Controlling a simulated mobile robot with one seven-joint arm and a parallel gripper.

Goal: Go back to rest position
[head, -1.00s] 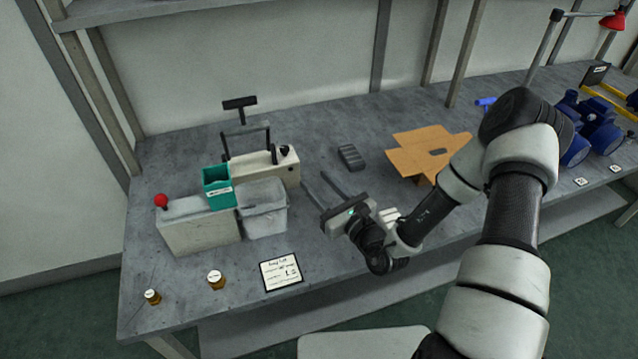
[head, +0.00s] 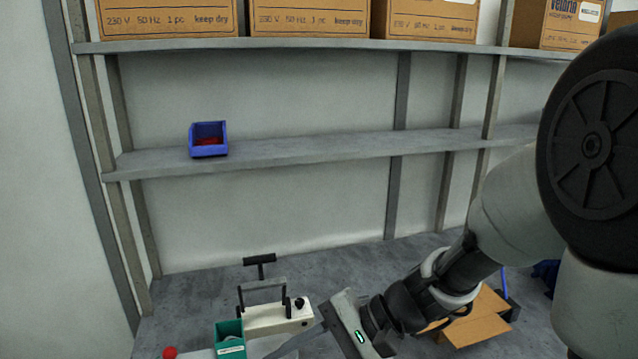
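My gripper (head: 300,346) is at the bottom middle of the head view, its pale body tilted and its fingers reaching down to the left. The fingers are partly cut off by the lower edge. They stood apart with nothing between them a moment ago, and I see nothing held now. My arm comes in from the right, bent, with a big dark joint close to the camera.
Left of my gripper are a cream device with a black handle (head: 275,318), a teal bin (head: 229,338) and a red knob (head: 170,352). An open cardboard box (head: 478,325) lies behind my arm. A shelf (head: 320,148) holds a blue bin (head: 208,140); cartons (head: 310,18) stand above.

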